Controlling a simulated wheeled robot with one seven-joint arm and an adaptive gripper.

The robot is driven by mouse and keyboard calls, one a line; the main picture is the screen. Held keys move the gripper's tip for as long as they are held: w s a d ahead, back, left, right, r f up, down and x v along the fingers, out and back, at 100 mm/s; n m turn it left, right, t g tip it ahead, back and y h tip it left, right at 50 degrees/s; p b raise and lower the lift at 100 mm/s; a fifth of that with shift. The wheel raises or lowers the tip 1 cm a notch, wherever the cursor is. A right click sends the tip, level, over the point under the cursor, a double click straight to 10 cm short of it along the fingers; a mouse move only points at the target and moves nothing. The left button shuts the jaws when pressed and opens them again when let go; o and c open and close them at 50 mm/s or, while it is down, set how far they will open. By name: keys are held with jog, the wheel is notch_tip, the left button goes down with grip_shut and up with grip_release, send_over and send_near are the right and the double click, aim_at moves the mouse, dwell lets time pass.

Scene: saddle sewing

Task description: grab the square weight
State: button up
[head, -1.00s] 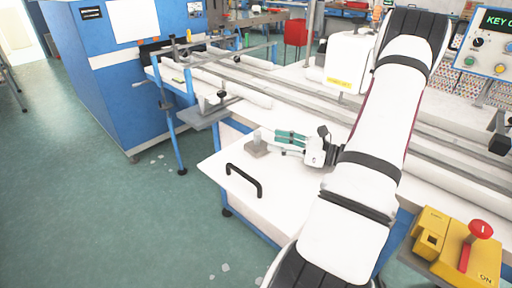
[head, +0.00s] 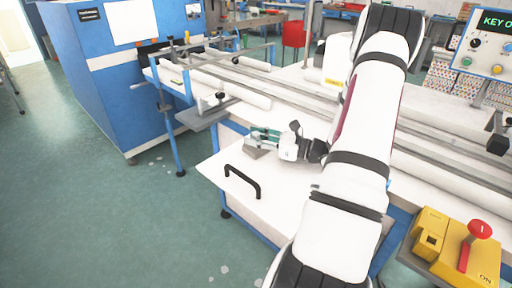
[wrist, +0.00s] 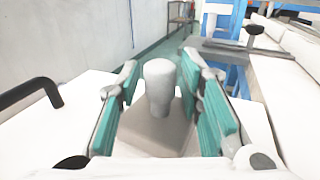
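The square weight (wrist: 150,132) is a grey square block with a rounded upright knob (wrist: 160,85) on top. It stands on the white tabletop, and in the head view its base (head: 256,152) shows beside my fingers. My gripper (wrist: 165,100) is open, with its teal finger pads on either side of the knob. A gap shows between each pad and the knob in the wrist view. In the head view my gripper (head: 264,135) covers most of the knob.
A black handle (head: 245,182) stands on the white tabletop (head: 215,165), near the weight. Long rails and a white roll (head: 240,93) lie behind. A yellow box with a red lever (head: 455,245) is at the lower right. The green floor at left is clear.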

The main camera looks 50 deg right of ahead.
grip_shut()
jog(key=shift+r, duration=0.1)
